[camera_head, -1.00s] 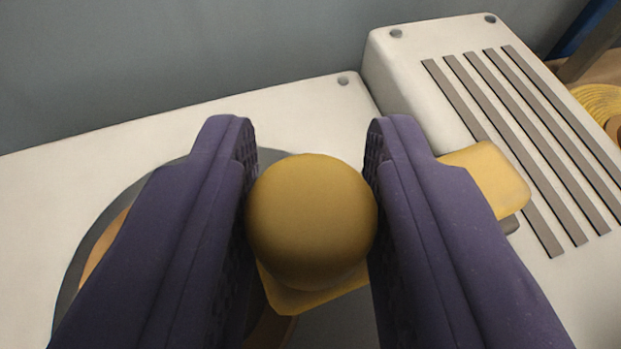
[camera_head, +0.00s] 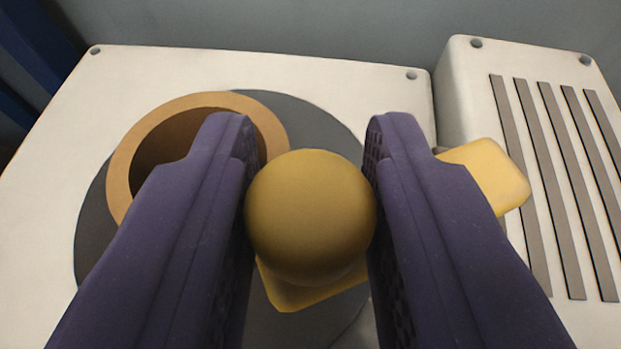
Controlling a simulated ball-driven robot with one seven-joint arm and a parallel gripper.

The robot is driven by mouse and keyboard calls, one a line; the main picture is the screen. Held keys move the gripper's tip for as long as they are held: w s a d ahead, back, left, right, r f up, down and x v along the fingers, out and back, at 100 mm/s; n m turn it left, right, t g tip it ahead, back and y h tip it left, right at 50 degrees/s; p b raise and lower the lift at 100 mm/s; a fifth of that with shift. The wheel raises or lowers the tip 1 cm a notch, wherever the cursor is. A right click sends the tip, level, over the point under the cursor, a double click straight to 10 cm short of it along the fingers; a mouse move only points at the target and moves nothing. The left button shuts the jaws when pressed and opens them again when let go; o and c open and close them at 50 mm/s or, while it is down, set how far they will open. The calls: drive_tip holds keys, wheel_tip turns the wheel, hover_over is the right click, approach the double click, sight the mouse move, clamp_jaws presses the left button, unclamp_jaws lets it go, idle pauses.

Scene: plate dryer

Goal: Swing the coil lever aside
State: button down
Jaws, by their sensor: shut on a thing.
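A round yellow knob (camera_head: 310,215) sits between the two purple fingers of my gripper (camera_head: 310,190), which is shut on it. The knob is on the yellow coil lever (camera_head: 490,176), which runs behind my right finger. Its squared end shows to the right, in front of the slatted box. Another part of the lever shows just below the knob. The middle of the lever is hidden by my finger.
A white panel (camera_head: 270,65) carries a dark grey disc (camera_head: 315,120). An orange-tan ring (camera_head: 200,101) around a dark opening lies on the disc, partly behind my left finger. A white box with grey slats (camera_head: 465,95) stands at right. A grey wall is behind.

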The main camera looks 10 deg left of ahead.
drive_tip(key=c, duration=0.9)
unclamp_jaws()
drive_tip(key=p+v, duration=0.2)
drive_tip(key=v, duration=0.4)
drive_tip(key=shift+s+r, duration=0.25)
drive_tip(key=shift+s, duration=0.05)
drive_tip(key=shift+s+d, duration=0.15)
drive_tip(key=shift+s, duration=0.35)
drive_tip(key=shift+o, duration=0.2)
